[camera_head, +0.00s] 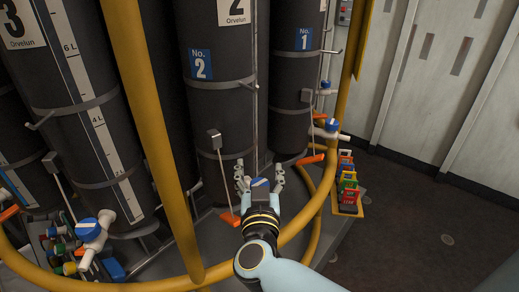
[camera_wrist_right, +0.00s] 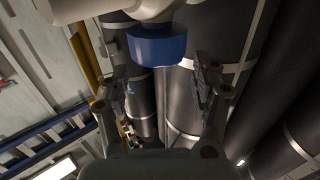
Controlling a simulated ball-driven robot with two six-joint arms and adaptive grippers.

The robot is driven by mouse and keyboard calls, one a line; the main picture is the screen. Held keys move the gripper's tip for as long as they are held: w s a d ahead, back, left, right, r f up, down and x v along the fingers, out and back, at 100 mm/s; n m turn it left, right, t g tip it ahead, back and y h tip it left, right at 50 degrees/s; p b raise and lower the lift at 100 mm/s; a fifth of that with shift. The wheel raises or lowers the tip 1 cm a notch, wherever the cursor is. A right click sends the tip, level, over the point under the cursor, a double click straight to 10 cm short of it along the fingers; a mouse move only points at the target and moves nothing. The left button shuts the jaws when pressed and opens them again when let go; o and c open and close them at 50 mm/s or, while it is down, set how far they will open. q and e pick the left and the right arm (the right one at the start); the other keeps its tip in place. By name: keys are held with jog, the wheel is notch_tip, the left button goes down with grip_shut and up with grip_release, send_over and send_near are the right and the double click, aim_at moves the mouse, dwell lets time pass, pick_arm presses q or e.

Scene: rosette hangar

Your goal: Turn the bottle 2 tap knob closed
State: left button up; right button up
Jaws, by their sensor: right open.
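Bottle 2 (camera_head: 222,120) is a tall dark cylinder with a blue "No. 2" label (camera_head: 201,65) in the middle of the head view. My right gripper (camera_head: 260,172) is open in front of its lower part, one finger on each side of a small blue knob (camera_head: 260,183). In the right wrist view, the blue tap knob (camera_wrist_right: 157,48) on a white tap body lies just beyond and between the spread fingers of the gripper (camera_wrist_right: 157,80). I cannot tell whether a finger touches it. The left gripper is not in view.
Bottle 1 (camera_head: 298,80) stands right of bottle 2, with a blue-knobbed tap (camera_head: 332,125). Bottle 3 (camera_head: 85,90) stands left, with another blue-knobbed tap (camera_head: 88,229). Yellow rails (camera_head: 150,130) cross in front. A stand of coloured items (camera_head: 347,180) is at right. The dark floor (camera_head: 420,230) is open.

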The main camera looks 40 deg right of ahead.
aim_at(259, 183)
notch_tip(259, 183, up, 7)
jog(key=shift+f, duration=0.1)
dwell(0.4)
